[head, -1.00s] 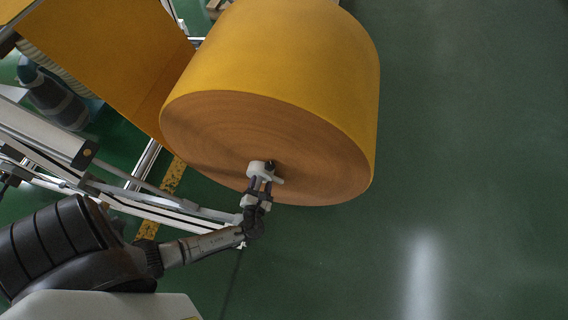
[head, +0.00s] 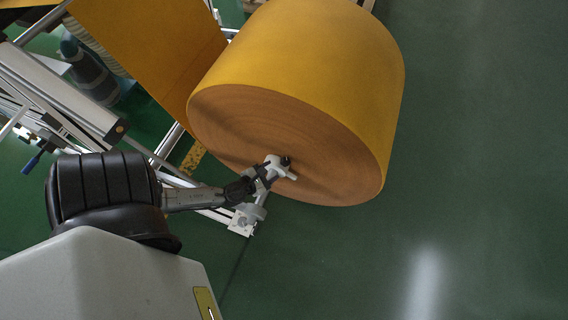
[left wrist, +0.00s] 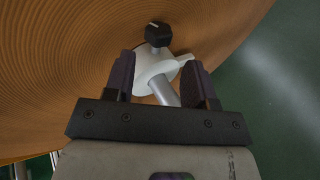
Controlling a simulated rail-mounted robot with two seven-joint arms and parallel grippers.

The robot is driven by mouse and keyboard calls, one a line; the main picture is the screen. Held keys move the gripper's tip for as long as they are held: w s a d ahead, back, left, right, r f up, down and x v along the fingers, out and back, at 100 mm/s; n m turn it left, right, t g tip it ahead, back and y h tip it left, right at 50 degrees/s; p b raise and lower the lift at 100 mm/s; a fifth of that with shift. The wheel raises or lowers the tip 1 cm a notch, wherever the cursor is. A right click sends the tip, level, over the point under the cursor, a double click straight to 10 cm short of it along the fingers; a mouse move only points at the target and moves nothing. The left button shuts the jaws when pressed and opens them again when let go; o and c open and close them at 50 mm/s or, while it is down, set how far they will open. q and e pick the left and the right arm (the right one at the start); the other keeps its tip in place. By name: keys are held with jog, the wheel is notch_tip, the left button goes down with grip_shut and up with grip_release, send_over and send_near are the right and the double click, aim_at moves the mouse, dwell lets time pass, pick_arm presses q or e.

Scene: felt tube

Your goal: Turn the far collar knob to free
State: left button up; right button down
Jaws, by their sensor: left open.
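A white collar (head: 275,168) sits on a shaft at the centre of the yellow roll's visible end face. A black knob (head: 286,160) with a pale mark projects from the collar. In the left wrist view the knob (left wrist: 158,34) lies just beyond my fingertips, and the white collar (left wrist: 150,68) and grey shaft (left wrist: 164,92) are between the fingers. My left gripper (left wrist: 160,75) is open; its fingers stand either side of the collar, and contact cannot be told. It also shows in the head view (head: 265,174). The roll's other end is hidden.
The large yellow felt roll (head: 310,80) fills the middle, with a felt sheet (head: 150,55) running up left. A metal frame (head: 75,100) with rails stands left of it. A shaft support (head: 246,218) is below my gripper. Green floor at right is clear.

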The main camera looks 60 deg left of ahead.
aim_at(285, 162)
pick_arm(q)
jog(key=b+x, duration=0.1)
jog(key=x, duration=0.6)
jog(key=shift+w+a+f+b, duration=0.1)
jog(key=shift+w+b, duration=0.1)
jog(key=shift+b, duration=0.1)
jog(key=shift+c, duration=0.5)
jog(key=c, duration=0.6)
jog(key=shift+o, duration=0.2)
